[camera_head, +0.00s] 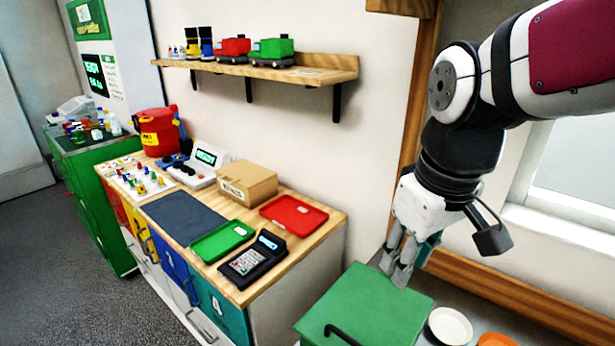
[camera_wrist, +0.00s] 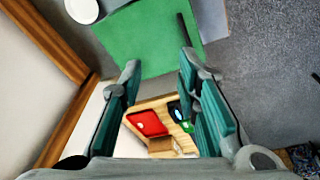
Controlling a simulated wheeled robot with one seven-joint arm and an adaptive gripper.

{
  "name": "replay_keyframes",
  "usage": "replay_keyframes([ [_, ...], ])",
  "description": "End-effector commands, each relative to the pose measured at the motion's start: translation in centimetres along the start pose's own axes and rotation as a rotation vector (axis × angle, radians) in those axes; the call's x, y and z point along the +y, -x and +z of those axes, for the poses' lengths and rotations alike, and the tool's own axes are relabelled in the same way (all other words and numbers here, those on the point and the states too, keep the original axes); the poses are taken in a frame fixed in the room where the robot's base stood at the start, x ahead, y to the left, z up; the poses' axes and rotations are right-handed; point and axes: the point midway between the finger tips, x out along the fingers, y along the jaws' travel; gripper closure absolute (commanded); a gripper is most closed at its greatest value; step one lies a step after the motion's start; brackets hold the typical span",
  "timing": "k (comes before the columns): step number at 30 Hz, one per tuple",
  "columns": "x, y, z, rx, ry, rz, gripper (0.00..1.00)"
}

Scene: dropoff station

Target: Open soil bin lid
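The soil bin's green lid (camera_head: 372,300) is at the bottom of the head view, lying flat and shut. Its black bar handle (camera_head: 343,335) is near the front edge. In the wrist view the lid (camera_wrist: 150,40) fills the top middle, with the handle (camera_wrist: 184,30) along its right side. My gripper (camera_head: 394,272) hangs by the lid's back edge, away from the handle. In the wrist view my gripper (camera_wrist: 160,68) is open, with nothing between its fingers. Whether the fingers touch the lid cannot be told. The bin's body is mostly out of view.
A white plate (camera_head: 450,326) and an orange dish (camera_head: 496,340) lie right of the bin. Left of it, a wooden counter (camera_head: 325,222) holds a red tray (camera_head: 294,215), a green tray (camera_head: 222,240), a card terminal (camera_head: 253,262) and a cardboard box (camera_head: 247,183). The wall and window are close behind my arm.

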Motion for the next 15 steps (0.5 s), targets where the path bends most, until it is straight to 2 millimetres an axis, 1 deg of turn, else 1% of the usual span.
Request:
replay_keyframes([
  [1,-0.1,-0.9,-0.8,-0.033,0.040,-0.024,0.70],
  [3,-0.4,-2.0,-1.8,-0.069,0.100,-0.057,0.70],
  [9,-1.3,-5.3,-4.1,-0.152,0.260,-0.166,0.70],
  [15,-2.0,-7.6,-5.5,-0.193,0.367,-0.253,0.70],
])
